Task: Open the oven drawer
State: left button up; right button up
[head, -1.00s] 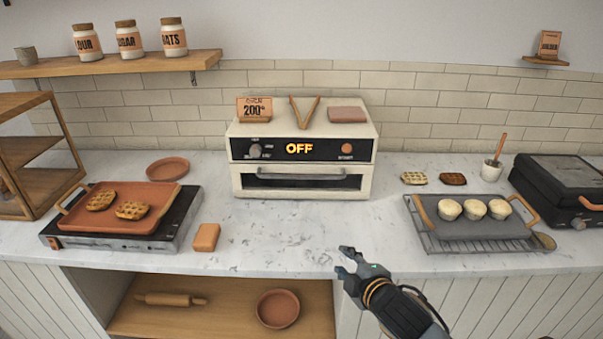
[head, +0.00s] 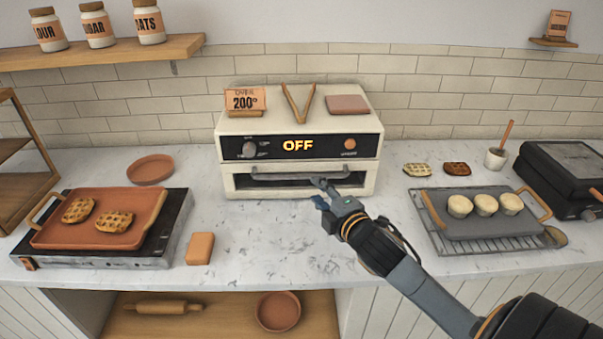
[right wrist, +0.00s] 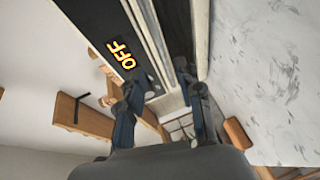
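The white oven (head: 228,150) stands on the counter against the tiled wall, its display reading OFF. Its drawer (head: 240,188) is the lower front section, with a grey horizontal handle (head: 285,176) and a dark window; it looks shut. My right gripper (head: 330,186) is at the right half of the handle, its fingers overlapping that part of the drawer front. In the right wrist view its fingers (right wrist: 160,88) are spread apart beside the oven front (right wrist: 152,45). Whether they touch the handle is unclear. My left gripper is not in view.
The counter (head: 260,235) before the oven is clear. An orange block (head: 200,248) and a pan with waffles (head: 135,235) are left; a tray with several muffins (head: 470,228) is right. A sign (head: 245,102), tongs (head: 291,100) and a pinkish block (head: 348,104) lie on the oven.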

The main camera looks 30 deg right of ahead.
aim_at(303, 177)
jog(key=x, duration=0.6)
jog(key=shift+w+p, duration=0.15)
jog(key=shift+p, duration=0.25)
jog(key=x, duration=0.3)
jog(key=shift+w+f, duration=0.1)
jog(key=shift+w, duration=0.15)
jog(key=shift+w+f, duration=0.1)
jog(key=shift+w, duration=0.05)
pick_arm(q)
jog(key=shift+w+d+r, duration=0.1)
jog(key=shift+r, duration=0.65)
pick_arm(e)
grip_shut()
